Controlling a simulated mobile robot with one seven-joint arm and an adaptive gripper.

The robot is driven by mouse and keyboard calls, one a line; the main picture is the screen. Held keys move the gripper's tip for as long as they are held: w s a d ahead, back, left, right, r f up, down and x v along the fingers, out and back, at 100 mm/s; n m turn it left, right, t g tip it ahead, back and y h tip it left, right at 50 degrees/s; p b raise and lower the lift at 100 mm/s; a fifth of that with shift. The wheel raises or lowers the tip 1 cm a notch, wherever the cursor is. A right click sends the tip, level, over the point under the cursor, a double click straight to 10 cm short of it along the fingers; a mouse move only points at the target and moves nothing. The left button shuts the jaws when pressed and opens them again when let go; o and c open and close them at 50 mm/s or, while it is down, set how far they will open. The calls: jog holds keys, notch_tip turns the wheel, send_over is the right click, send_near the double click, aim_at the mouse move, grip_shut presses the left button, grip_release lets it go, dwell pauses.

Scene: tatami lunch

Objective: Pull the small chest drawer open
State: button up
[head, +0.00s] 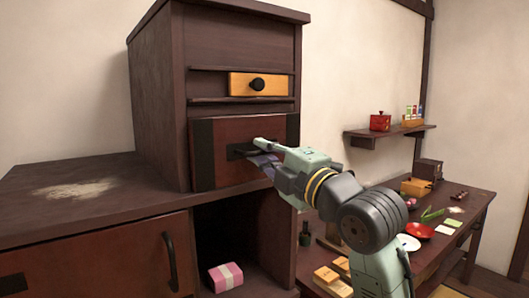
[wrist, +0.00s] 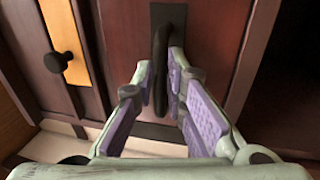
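The small chest (head: 158,75) stands on a low dark cabinet. It has a reddish-brown drawer (head: 215,170) with dark corner plates; its front also shows in the wrist view (wrist: 125,30). In the wrist view, a black bar handle (wrist: 160,50) on a dark plate lies between the two fingers of my gripper (wrist: 163,80). The purple pads come close to the handle on both sides; whether they press on it is unclear. In the head view my gripper (head: 262,152) reaches the handle from the right, and hides part of it. The drawer front looks about flush with the chest.
Above is a small orange drawer (head: 257,85) with a black knob. The low cabinet (head: 110,210) has an open bay holding a pink box (head: 225,277). At right are a table (head: 455,235) with dishes and a wall shelf (head: 390,130).

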grip_shut()
jog(key=shift+s, duration=0.1)
dwell(0.4)
jog(key=shift+s+d, duration=0.2)
jog(key=r+b+v, duration=0.2)
jog(key=v, duration=0.8)
jog(key=r+b+v, duration=0.2)
jog(key=b+v, duration=0.1)
jog(key=v, duration=0.7)
jog(key=shift+s+d, duration=0.45)
jog(key=shift+s, duration=0.15)
jog(key=shift+f, duration=0.1)
jog(key=shift+o, duration=2.4)
grip_release()
jog(key=shift+s+d, duration=0.1)
jog(key=v, duration=1.1)
jog(key=shift+s+d, duration=0.25)
jog(key=shift+s, duration=0.05)
